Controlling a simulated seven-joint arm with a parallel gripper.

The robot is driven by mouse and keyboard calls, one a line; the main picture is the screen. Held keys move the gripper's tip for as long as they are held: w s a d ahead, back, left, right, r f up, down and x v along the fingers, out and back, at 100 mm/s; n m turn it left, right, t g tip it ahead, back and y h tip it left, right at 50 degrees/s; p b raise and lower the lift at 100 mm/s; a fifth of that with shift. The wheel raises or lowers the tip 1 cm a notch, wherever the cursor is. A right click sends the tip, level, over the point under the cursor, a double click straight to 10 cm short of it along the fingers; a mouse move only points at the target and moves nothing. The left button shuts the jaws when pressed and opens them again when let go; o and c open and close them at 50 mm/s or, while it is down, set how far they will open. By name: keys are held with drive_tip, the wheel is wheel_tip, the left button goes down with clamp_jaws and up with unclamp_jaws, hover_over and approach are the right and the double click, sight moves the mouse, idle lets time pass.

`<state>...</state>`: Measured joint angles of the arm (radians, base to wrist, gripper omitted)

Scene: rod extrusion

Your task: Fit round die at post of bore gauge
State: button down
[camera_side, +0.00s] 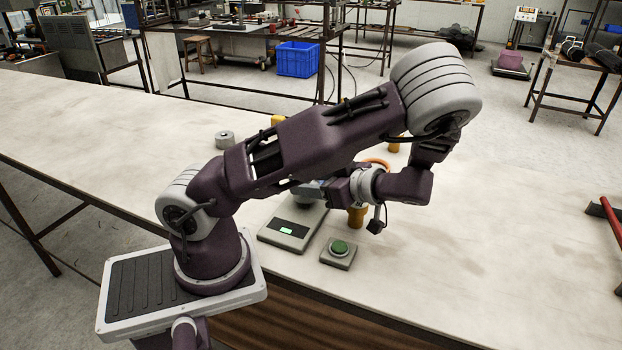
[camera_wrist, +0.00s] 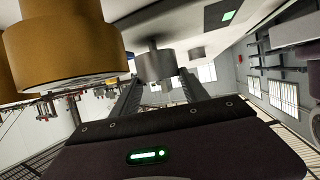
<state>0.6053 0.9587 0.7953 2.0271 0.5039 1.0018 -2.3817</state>
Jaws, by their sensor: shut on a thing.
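In the wrist view a grey round die (camera_wrist: 157,67) sits between the two dark fingers of my gripper (camera_wrist: 158,80), which is shut on it. A short dark post (camera_wrist: 153,44) shows at the die's far face, against the pale surface; I cannot tell whether the die is around it or just in line with it. The bore gauge appears to be the flat grey box with a green display (camera_side: 290,228) in the side view; part of it (camera_wrist: 222,14) shows at the top of the wrist view. My arm hides most of the gripper and the die in the side view.
A large brass-coloured cylinder (camera_wrist: 65,45) is close to the gripper in the wrist view. An orange cylinder (camera_side: 357,216) and a green button box (camera_side: 339,252) stand beside the gauge. Another grey ring (camera_side: 225,140) lies farther back.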

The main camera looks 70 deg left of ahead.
drive_tip(key=shift+f, duration=0.9)
drive_tip(key=shift+c, duration=2.4)
unclamp_jaws()
drive_tip(key=v, duration=0.7)
drive_tip(key=shift+w, duration=0.1)
